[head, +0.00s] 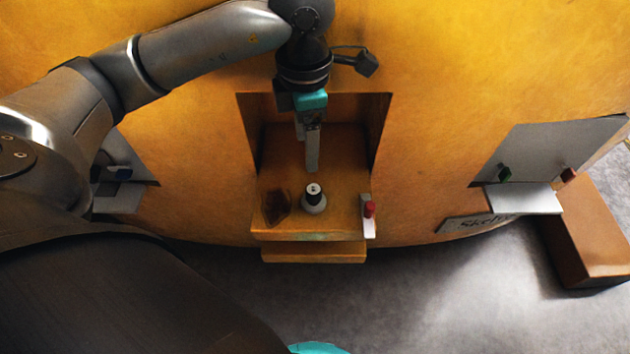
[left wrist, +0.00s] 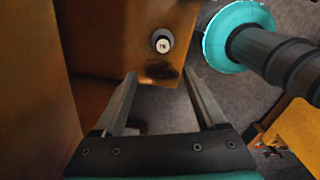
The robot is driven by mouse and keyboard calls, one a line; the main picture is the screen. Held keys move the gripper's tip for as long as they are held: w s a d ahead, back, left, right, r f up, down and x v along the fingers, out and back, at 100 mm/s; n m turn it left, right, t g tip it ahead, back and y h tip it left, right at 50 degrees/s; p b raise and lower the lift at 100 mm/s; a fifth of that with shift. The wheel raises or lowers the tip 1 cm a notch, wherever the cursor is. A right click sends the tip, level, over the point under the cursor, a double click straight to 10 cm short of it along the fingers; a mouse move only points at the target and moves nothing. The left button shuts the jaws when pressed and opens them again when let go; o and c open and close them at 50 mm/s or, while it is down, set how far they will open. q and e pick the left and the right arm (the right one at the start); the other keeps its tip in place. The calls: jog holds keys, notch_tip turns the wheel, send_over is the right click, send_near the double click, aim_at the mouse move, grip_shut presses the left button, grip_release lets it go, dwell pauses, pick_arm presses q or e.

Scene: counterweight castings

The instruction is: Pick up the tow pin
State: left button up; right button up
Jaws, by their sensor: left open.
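In the left wrist view the pin (left wrist: 162,41) is seen from above, beyond the fingertips. My left gripper (head: 312,168) points down just behind and above the pin in the head view. Its two fingers (left wrist: 158,74) are apart with nothing between them. My right gripper is not in view.
The recess walls rise behind. Grey brackets (head: 525,198) stick out at the right, above a brown block (head: 590,240).

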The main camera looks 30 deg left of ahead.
pick_arm(q)
jog(key=b, duration=0.2)
send_over(314, 188)
jog(key=f, duration=0.7)
jog(key=shift+s+a+f, duration=0.3)
jog(key=shift+a+f, duration=0.1)
jog(key=shift+w+d+f+b, duration=0.15)
jog(key=shift+f+b, duration=0.2)
jog(key=shift+f, duration=0.4)
jog(key=shift+d+f+b, duration=0.2)
jog(key=shift+f+b, duration=0.2)
jog(key=shift+f, duration=0.4)
jog(key=shift+w+d+f+b, duration=0.15)
jog(key=shift+f+b, duration=0.2)
jog(key=shift+f, duration=0.4)
jog(key=shift+s+f, duration=0.1)
jog(key=shift+f, duration=0.6)
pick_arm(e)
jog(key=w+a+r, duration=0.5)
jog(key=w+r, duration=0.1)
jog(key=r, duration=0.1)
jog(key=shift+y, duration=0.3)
pick_arm(q)
grip_shut()
jog(key=shift+r, duration=0.15)
